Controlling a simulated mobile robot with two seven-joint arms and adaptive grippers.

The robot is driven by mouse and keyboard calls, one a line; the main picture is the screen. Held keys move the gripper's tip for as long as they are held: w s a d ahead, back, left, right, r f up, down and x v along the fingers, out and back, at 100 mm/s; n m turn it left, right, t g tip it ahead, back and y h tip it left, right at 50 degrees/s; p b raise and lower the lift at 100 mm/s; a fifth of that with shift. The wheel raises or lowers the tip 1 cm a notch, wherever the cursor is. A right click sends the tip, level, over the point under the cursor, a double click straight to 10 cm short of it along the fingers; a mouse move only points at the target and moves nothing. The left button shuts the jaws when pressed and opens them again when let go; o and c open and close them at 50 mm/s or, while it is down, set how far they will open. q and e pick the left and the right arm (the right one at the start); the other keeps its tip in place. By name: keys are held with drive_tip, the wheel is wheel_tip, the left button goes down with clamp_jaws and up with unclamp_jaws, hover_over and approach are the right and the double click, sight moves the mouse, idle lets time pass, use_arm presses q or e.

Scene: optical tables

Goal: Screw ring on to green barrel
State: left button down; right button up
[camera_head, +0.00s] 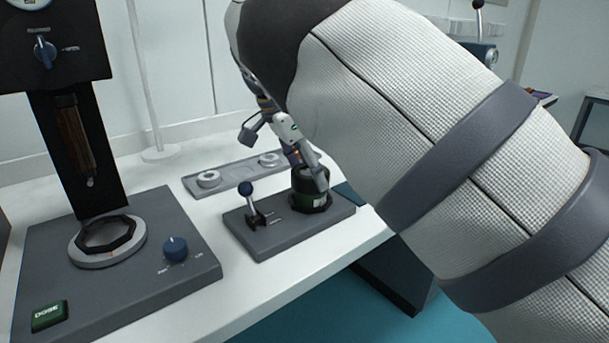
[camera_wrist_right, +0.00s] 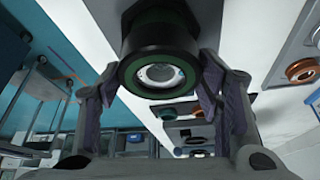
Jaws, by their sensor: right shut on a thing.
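The green barrel (camera_head: 319,201) stands upright in a dark grey fixture (camera_head: 285,236) with a blue-knobbed lever at its left. A black ring (camera_wrist_right: 160,54) sits at the barrel's end, with a pale lens-like centre showing through it. The green barrel (camera_wrist_right: 160,17) shows behind the ring in the right wrist view. My right gripper (camera_head: 311,177) is at the barrel's top. Its fingers are on both sides of the black ring in the right wrist view. How far the ring is seated on the barrel cannot be told. My left gripper is not in view.
A grey tray (camera_head: 236,178) with small round parts lies behind the fixture. A dosing station (camera_head: 120,285) with a dial and a tall black column stands at the left. The table's front edge is close to the fixture. My right arm hides the right side.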

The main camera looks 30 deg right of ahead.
drive_tip(key=shift+f+m+g+b, duration=0.3)
drive_tip(key=shift+m+g, duration=0.2)
drive_tip(key=shift+m, duration=0.6)
drive_tip(key=shift+r, duration=0.2)
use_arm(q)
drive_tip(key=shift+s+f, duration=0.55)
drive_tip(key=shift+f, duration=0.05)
use_arm(e)
drive_tip(key=o, duration=1.1)
drive_tip(key=shift+s+r, duration=0.1)
drive_tip(key=shift+s, duration=0.05)
drive_tip(key=shift+c, duration=0.7)
